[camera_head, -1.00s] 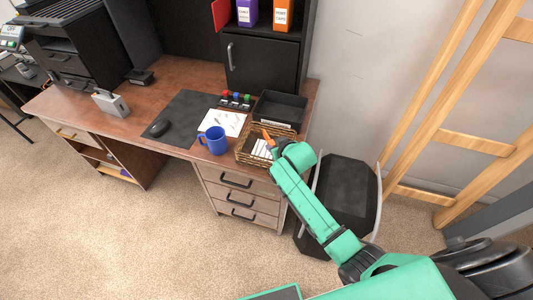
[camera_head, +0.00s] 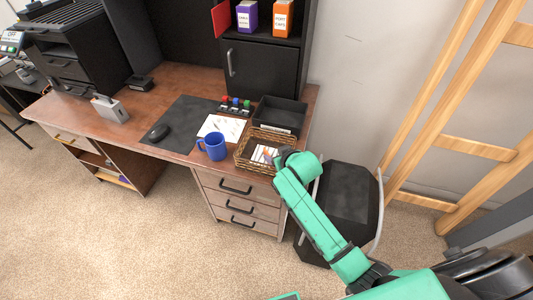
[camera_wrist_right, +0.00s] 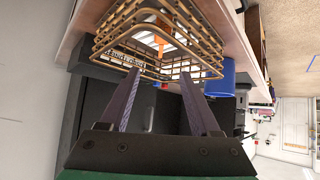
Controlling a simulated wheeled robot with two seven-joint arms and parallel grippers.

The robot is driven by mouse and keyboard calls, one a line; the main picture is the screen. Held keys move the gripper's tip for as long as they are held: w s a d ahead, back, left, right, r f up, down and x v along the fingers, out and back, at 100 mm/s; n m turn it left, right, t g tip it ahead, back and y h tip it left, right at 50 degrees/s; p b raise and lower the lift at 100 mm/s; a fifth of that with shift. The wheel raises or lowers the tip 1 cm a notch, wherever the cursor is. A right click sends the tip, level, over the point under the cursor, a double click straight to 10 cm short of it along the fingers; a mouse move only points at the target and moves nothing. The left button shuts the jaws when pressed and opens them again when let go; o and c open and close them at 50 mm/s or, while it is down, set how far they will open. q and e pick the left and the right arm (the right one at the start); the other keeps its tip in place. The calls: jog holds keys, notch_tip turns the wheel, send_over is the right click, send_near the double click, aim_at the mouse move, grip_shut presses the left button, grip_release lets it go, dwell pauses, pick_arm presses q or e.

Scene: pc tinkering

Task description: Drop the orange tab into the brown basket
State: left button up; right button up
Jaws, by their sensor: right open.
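The brown wicker basket (camera_head: 246,163) stands at the desk's right front corner, with white papers or cards inside. The orange tab (camera_head: 267,156) shows inside the basket. In the right wrist view the basket (camera_wrist_right: 110,38) fills the top, and the orange tab (camera_wrist_right: 160,45) shows through its open weave, apart from my fingers. My right gripper (camera_wrist_right: 160,78) is open and empty, its fingertips close to the basket. In the head view my right wrist is at the basket's right edge and hides part of it. My left gripper is not in view.
A blue mug (camera_head: 213,147) stands left of the basket. A black tray (camera_head: 279,115) sits behind it, beside several coloured blocks (camera_head: 235,103). A black mouse (camera_head: 158,132) lies on the dark mat (camera_head: 190,120). A wooden ladder-like frame (camera_head: 430,130) stands at the right.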

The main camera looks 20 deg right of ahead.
jog(key=v, duration=1.2)
jog(key=s+d+f+g+h, duration=0.1)
jog(key=s+d+f+g, duration=0.2)
jog(key=s, duration=0.5)
jog(key=s+d+f+g, duration=0.2)
jog(key=s+f+g, duration=0.15)
jog(key=s, duration=0.45)
notch_tip(320, 180, down, 25)
jog(key=s+g, duration=0.1)
jog(key=s, duration=0.2)
jog(key=s+d+f+g, duration=0.1)
jog(key=s+d+f, duration=0.2)
jog(key=s+f, duration=1)
jog(key=s, duration=0.3)
jog(key=shift+f, duration=0.2)
